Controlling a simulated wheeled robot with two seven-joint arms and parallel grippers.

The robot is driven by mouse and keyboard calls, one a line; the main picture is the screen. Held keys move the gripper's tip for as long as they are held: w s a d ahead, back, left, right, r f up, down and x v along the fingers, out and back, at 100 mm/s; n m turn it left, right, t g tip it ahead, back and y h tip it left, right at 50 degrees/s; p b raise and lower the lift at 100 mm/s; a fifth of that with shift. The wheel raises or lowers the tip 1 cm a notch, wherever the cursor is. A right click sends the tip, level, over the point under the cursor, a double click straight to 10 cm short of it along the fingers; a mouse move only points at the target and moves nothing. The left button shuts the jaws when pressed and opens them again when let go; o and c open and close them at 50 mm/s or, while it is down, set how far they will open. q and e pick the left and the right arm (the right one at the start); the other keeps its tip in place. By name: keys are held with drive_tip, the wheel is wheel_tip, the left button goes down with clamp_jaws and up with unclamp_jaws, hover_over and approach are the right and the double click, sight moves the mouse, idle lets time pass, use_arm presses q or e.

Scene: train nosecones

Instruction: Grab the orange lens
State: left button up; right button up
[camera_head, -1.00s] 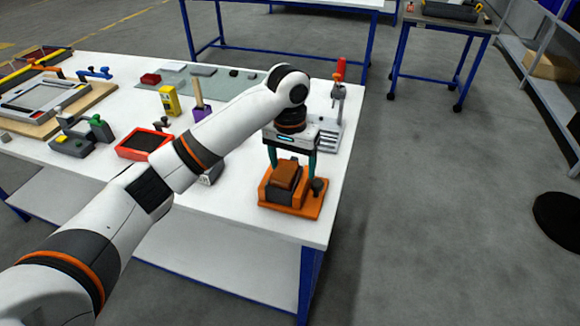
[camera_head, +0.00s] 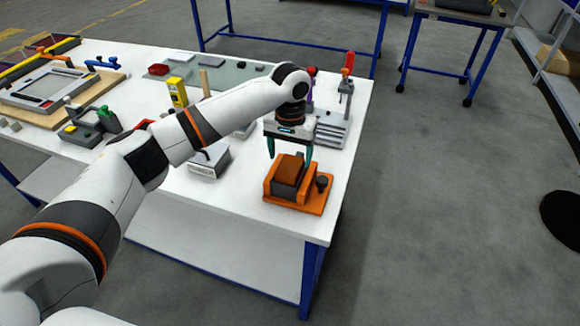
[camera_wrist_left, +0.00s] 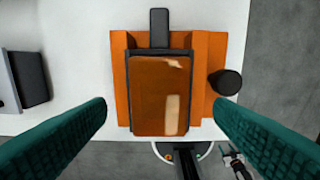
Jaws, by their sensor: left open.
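The orange lens (camera_wrist_left: 160,95) is a glossy, translucent orange-brown block in the left wrist view. It sits in an orange holder (camera_wrist_left: 119,75) with a dark frame; the lens also shows in the head view (camera_head: 288,169). The holder (camera_head: 312,203) stands near the front right corner of the white table.
A black knob (camera_wrist_left: 225,83) stands at the holder's right side. A grey box (camera_head: 208,162) is to the left of the holder. A press-like stand (camera_head: 345,88) with a red handle is behind. The table (camera_head: 240,203) has free room in front.

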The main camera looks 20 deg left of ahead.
sight(290, 165)
use_arm(q)
drive_tip(key=shift+f, duration=1.5)
drive_tip(key=c, duration=1.2)
drive_tip(key=shift+o, duration=0.2)
drive_tip(key=shift+r, duration=0.1)
